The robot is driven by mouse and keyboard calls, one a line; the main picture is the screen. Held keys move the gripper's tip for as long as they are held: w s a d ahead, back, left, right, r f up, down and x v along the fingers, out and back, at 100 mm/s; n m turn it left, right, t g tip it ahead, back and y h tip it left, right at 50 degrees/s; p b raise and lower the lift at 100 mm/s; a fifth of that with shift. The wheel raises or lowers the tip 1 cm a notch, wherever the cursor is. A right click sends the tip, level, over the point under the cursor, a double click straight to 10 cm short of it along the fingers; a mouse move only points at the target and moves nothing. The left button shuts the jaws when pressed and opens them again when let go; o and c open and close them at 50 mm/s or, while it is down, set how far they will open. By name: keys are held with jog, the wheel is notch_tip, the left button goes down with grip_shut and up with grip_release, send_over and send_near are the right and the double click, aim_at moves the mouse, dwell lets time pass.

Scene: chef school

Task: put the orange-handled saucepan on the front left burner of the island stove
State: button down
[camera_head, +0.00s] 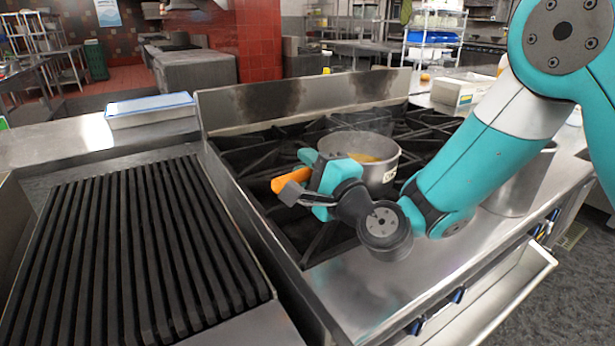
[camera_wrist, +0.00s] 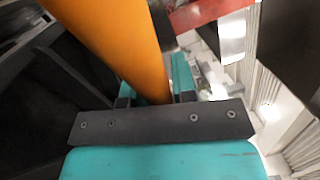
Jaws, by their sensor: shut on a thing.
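The steel saucepan (camera_head: 384,172) is upright over the black grates of the island stove (camera_head: 262,160), with something yellow-orange inside. I cannot tell whether its base touches the grate. Its orange handle (camera_head: 286,180) points left toward the grill side, and it fills the upper left of the wrist view (camera_wrist: 115,40). My gripper (camera_head: 308,184) is shut on this handle, left of the pan body. My gripper and arm hide part of the pan's front and the grates below. The front left burner area lies beneath my gripper and is partly hidden.
A ridged black grill (camera_head: 130,250) lies left of the stove, behind a raised metal edge. A steel backsplash (camera_head: 300,97) runs along the stove's far side. A white bin (camera_head: 458,92) is on the far right counter.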

jog(key=shift+r, duration=0.25)
jog(key=shift+f, duration=0.1)
jog(key=shift+f, duration=0.15)
jog(key=c, duration=0.9)
grip_release()
jog(key=shift+s, duration=0.1)
jog(key=b+v, duration=1)
jog(key=shift+s+d, duration=0.15)
jog(key=shift+s, duration=0.05)
jog(key=shift+s+d+b, duration=0.45)
jog(key=shift+s+b, duration=0.05)
jog(key=shift+b, duration=0.05)
